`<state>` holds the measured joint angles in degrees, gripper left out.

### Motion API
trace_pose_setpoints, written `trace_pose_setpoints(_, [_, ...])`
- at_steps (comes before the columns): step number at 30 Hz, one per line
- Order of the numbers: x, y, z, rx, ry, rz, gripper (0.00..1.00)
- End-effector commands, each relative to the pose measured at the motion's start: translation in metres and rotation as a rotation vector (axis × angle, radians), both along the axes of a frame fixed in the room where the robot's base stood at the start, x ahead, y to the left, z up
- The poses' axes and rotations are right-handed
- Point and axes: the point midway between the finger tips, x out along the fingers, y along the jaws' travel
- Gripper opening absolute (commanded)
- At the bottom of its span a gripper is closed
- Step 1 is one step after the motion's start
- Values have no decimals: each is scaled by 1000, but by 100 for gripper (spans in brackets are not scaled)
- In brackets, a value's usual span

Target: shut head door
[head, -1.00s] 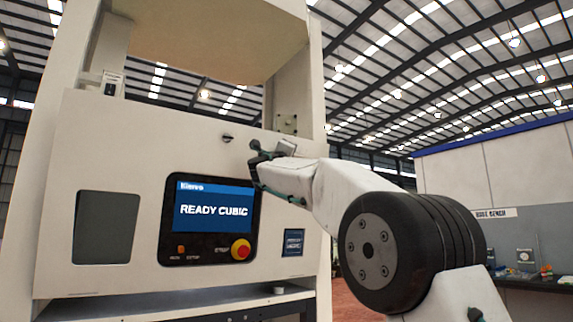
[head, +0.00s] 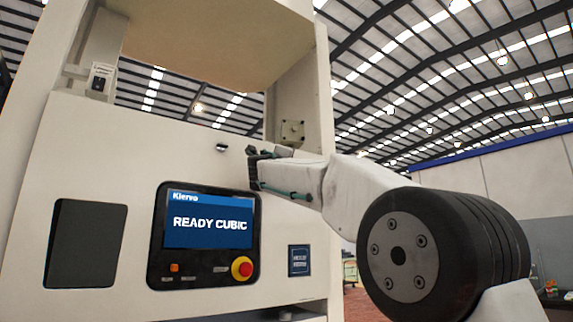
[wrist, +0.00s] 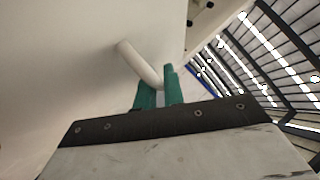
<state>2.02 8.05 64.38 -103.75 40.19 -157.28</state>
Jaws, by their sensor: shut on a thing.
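My gripper (head: 254,168) is at the front of the tall cream machine, just right of a small dark knob (head: 221,147) and above the screen panel. In the wrist view its green fingers (wrist: 159,92) are shut on a pale rod-like handle (wrist: 138,62). The handle stands out from a plain cream panel (wrist: 70,60), which may be the head door; its full outline does not show. In the head view the handle is not clear, and a wide opening with a tan surface (head: 205,40) above it shows in the machine's upper part.
The machine front has a screen (head: 209,218) reading READY CUBIC, a red stop button (head: 242,267) and a dark window (head: 87,243). A pale wall with a blue top edge (head: 490,165) stands at the right.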

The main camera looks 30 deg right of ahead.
Motion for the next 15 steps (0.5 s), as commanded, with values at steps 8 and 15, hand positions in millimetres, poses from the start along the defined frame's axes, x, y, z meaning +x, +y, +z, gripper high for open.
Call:
trace_pose_setpoints(8, [2,2,2,-8,-1,7,19])
trace_pose_setpoints(15, [3,2,0,-7,1,8,19])
